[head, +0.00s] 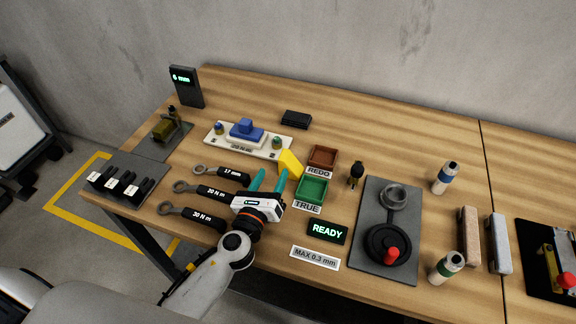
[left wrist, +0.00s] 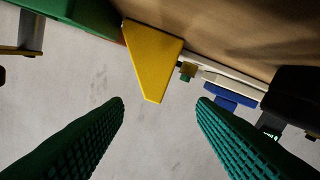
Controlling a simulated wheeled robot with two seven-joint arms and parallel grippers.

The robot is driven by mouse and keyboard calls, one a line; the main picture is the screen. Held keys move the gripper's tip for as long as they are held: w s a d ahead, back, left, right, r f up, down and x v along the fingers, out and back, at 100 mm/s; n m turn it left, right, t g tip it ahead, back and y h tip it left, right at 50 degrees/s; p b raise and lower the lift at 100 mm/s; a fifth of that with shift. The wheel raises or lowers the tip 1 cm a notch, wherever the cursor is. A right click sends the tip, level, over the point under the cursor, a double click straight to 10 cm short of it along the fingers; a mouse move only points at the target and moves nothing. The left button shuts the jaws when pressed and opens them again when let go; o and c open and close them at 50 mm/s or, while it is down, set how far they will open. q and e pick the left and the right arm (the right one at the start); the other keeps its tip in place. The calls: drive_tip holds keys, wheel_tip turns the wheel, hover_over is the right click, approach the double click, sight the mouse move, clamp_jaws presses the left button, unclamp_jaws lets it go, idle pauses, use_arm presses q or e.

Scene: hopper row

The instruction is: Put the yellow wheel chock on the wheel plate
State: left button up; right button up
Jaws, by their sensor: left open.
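The yellow wheel chock (head: 290,163) is a wedge on the wooden table, between the white tray and the small open bins. My left gripper (head: 269,176) is open, with green fingers pointing toward the chock from its near side. In the left wrist view, the chock (left wrist: 152,58) lies beyond the two fingertips (left wrist: 161,101), apart from them, and nothing is between the fingers. A dark grey plate (head: 371,207), which looks like the wheel plate, lies to the right. It carries a black wheel (head: 376,248) with a red knob, and a grey round cup. My right gripper is not seen.
A green bin (head: 304,200) and a brown-red bin (head: 322,150) stand just right of the chock. The white tray (head: 214,141) with blue parts is to its left. Wrenches (head: 207,192) lie left of my gripper.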

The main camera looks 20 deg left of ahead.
sight(287, 151)
use_arm(q)
drive_tip(key=w, duration=0.4)
drive_tip(key=shift+w+d, duration=0.15)
drive_tip(key=w, duration=0.5)
drive_tip(key=shift+w+d+f+p, duration=0.1)
drive_tip(key=shift+w+d+p, duration=0.2)
drive_tip(key=shift+d, duration=0.1)
drive_tip(key=shift+s, duration=0.1)
clamp_jaws()
